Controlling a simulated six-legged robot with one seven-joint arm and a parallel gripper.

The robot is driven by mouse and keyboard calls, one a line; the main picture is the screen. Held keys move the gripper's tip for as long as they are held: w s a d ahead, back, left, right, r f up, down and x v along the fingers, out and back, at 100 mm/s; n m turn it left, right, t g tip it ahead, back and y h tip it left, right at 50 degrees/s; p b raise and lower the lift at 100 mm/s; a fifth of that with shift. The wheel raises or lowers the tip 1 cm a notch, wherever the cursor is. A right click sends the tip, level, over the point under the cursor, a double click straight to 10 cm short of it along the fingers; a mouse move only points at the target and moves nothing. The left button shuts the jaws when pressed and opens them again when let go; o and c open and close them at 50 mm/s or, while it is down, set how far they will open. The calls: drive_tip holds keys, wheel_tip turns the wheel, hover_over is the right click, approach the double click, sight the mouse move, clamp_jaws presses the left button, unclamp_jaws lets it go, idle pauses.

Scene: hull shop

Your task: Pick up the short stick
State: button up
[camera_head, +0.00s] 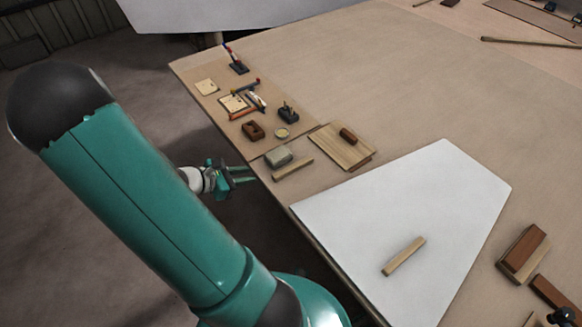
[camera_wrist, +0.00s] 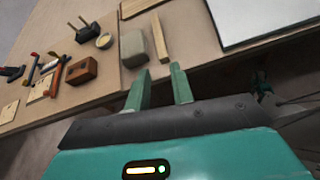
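One pale wooden stick (camera_head: 292,170) lies near the table's edge beside a grey block (camera_head: 278,157). It also shows in the wrist view (camera_wrist: 160,38), just right of the grey block (camera_wrist: 133,48). Another pale stick (camera_head: 404,256) lies on the white sheet (camera_head: 440,190). I cannot tell which of the two is shorter. My gripper (camera_head: 252,174) is off the table's left edge, near the first stick and apart from it. In the wrist view my gripper (camera_wrist: 160,80) has its two green fingers spread, with nothing between them; the grey block and first stick are beyond their tips.
A wooden board (camera_head: 335,150) with a dark brown block (camera_head: 348,136) lies right of the first stick. Brown blocks (camera_head: 524,252) lie at far right.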

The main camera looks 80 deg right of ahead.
drive_tip(key=n, duration=0.1)
approach(292, 167)
drive_tip(key=shift+s+d+f+g+h, duration=0.4)
drive_tip(key=shift+s+d+f, duration=0.35)
drive_tip(key=shift+s+f, duration=0.1)
drive_tip(key=shift+x, duration=3.05)
drive_tip(key=shift+w+f, duration=0.1)
drive_tip(key=shift+f, duration=0.05)
clamp_jaws()
